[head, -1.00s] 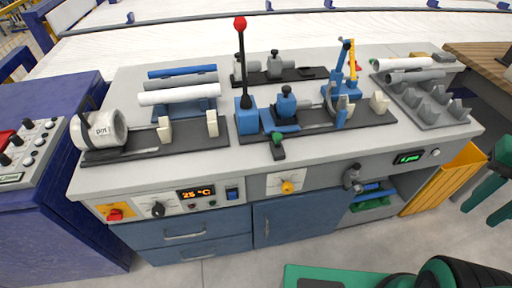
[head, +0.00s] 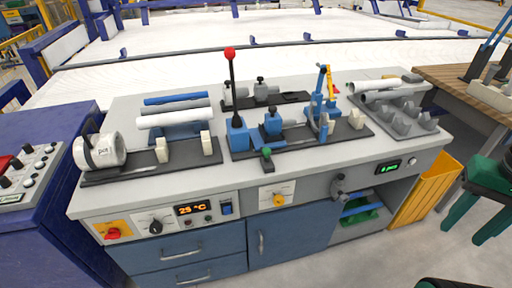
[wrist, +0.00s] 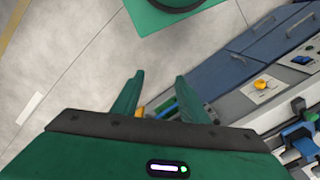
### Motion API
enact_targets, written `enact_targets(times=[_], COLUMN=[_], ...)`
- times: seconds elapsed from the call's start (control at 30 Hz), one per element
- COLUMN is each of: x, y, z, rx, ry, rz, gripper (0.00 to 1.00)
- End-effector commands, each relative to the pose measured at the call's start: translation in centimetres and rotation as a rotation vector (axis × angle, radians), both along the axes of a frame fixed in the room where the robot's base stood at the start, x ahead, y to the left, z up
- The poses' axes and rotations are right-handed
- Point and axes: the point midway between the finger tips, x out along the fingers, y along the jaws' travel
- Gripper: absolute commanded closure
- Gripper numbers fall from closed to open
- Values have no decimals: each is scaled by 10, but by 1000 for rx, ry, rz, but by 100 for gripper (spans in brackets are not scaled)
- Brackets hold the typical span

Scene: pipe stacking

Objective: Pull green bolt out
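The green bolt (head: 267,152) has a small green head and a dark shank. It sits at the front of the blue clamp fixture (head: 272,124) on the bench top, below the lever with the red ball. My gripper (wrist: 158,97) shows in the wrist view with its two green fingers apart and nothing between them.
The lever (head: 232,88) stands upright left of the bolt. A pipe rack (head: 183,130) and a yellow-blue clamp (head: 322,95) flank the fixture. A yellow knob (head: 279,199) is on the bench front below.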

Motion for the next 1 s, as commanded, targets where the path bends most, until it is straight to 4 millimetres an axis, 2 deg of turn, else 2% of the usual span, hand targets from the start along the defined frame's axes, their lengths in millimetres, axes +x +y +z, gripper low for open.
enact_targets(times=[0.17,0.27,0.47,0.7,0.83,1.0], x=[34,62,114,160,180,202], y=[10,22,64,134,178,234], z=[-19,-38,-84,-134,-153,-165], rx=[10,37,153,376,527,749], ry=[7,3,-10,-11,3,39], rz=[10,13,-4,-88,-167,-310], gripper=[60,60,60,60,60,60])
